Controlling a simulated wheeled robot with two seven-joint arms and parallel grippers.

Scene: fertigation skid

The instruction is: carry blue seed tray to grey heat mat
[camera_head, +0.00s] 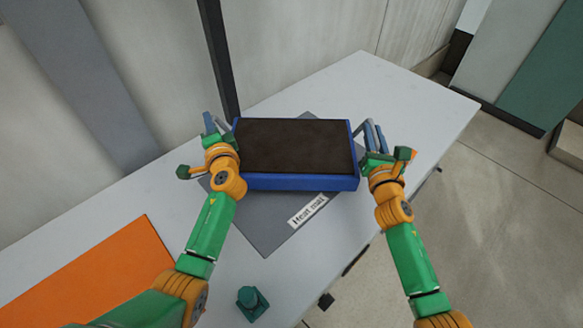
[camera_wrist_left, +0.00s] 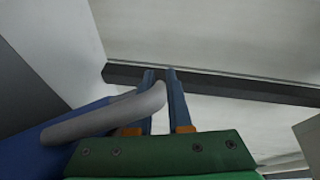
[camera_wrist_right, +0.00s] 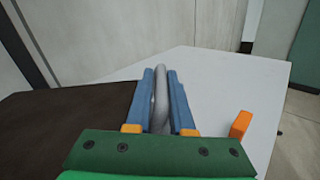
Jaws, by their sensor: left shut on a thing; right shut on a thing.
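The blue seed tray (camera_head: 300,182), filled with dark soil, is over the grey heat mat (camera_head: 258,222) in the head view. The mat carries a "Heat mat" label and shows in front of the tray and a little behind it. I cannot tell whether the tray touches the mat. My left gripper (camera_head: 217,125) is shut on the tray's left grey handle (camera_wrist_left: 105,116). My right gripper (camera_head: 368,138) is shut on the right grey handle (camera_wrist_right: 160,98). The tray also shows in the left wrist view (camera_wrist_left: 35,150).
The white table (camera_head: 425,105) has free room to the right of the tray. An orange mat (camera_head: 95,270) lies at the left. A small green object (camera_head: 251,300) stands near the front edge. A dark post (camera_head: 218,55) and a wall rise behind the table.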

